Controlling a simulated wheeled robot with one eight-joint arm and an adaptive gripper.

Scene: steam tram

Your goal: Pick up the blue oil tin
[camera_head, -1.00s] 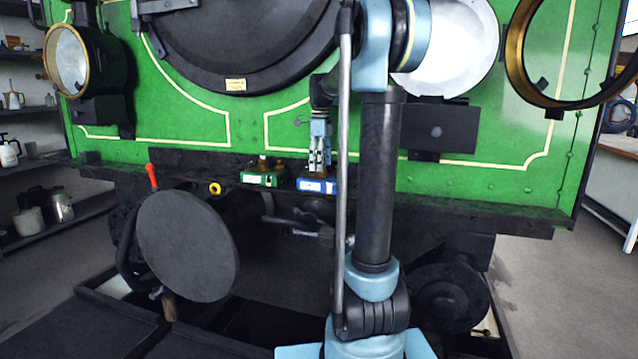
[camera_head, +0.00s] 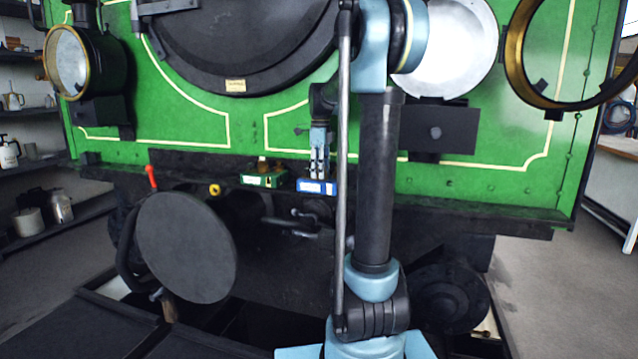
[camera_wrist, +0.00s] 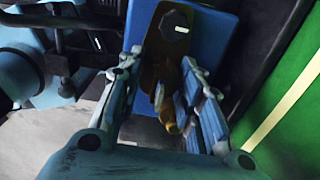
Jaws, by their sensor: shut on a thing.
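The blue oil tin (camera_head: 317,187) stands on the dark ledge at the front of the green engine, its pale label facing me. My gripper (camera_head: 319,170) reaches down to it from above, shut on its top part. In the wrist view, my gripper (camera_wrist: 160,75) has a finger on each side of the brass top of the blue oil tin (camera_wrist: 213,35). A dark round cap shows on that top. In the head view the fingers hide most of the tin's top. I cannot see a gap between tin and ledge.
A green tin (camera_head: 262,180) with a brass cap stands close to the left on the same ledge. A yellow ring (camera_head: 215,189) and a red-topped handle (camera_head: 152,177) are further left. A round buffer (camera_head: 187,246) juts out below. The green front panel (camera_head: 195,125) is close behind.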

